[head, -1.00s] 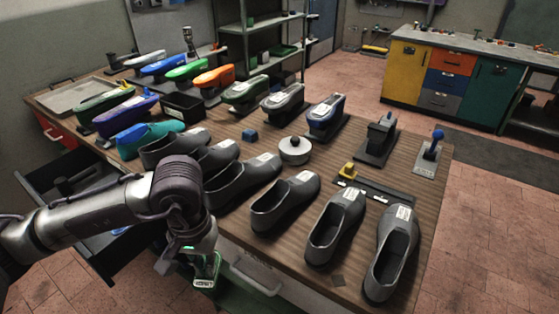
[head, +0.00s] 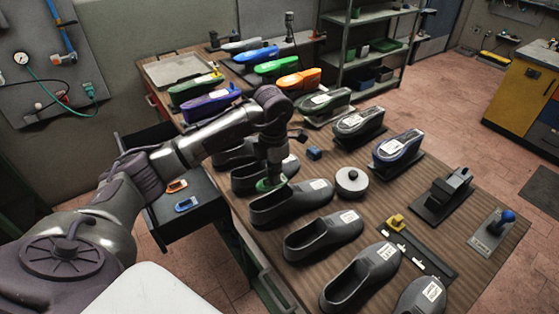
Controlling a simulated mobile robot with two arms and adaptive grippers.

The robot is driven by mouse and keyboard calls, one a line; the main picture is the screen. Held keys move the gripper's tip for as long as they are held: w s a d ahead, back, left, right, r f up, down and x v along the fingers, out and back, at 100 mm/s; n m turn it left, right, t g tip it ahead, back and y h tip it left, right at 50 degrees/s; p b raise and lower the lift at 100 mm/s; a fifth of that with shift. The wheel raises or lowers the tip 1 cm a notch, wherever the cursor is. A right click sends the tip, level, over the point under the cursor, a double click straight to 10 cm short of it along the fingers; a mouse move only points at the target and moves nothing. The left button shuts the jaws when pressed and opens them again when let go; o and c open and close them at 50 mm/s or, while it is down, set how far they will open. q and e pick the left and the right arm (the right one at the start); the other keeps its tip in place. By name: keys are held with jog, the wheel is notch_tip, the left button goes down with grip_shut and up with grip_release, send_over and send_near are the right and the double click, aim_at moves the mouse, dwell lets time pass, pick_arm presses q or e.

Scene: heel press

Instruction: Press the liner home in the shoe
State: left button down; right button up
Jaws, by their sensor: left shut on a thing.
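My left gripper (head: 271,178) points down and is shut on a small green liner (head: 265,186), mostly hidden by the fingers. The liner is at the opening of a dark grey shoe (head: 304,200) with a white label, near its far rim. I cannot tell whether it is inside the shoe or just above it. Several similar shoes stand in a row, one (head: 326,236) just nearer and another (head: 244,181) partly behind my gripper. My right gripper is not in view.
An open drawer (head: 205,222) at the left holds an orange liner (head: 177,186) and a blue liner (head: 186,204). A round pale weight (head: 351,183) and a small blue block (head: 314,153) stand beyond the shoes.

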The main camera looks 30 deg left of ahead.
pick_arm(q)
jog(key=shift+s+f, duration=0.15)
jog(key=shift+f, duration=0.1)
jog(key=shift+f+b, duration=0.25)
jog(key=shift+b, duration=0.15)
jog(key=shift+s+a+f, duration=0.1)
jog(key=shift+f, duration=0.2)
notch_tip(320, 180, down, 4)
jog(key=b, duration=0.2)
jog(key=shift+b, duration=0.4)
jog(key=shift+f+b, duration=1.85)
jog(key=shift+f, duration=0.4)
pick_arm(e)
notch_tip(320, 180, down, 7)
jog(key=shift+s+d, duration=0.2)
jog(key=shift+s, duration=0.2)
pick_arm(q)
jog(key=c, duration=1.3)
grip_release()
jog(key=shift+o, duration=0.4)
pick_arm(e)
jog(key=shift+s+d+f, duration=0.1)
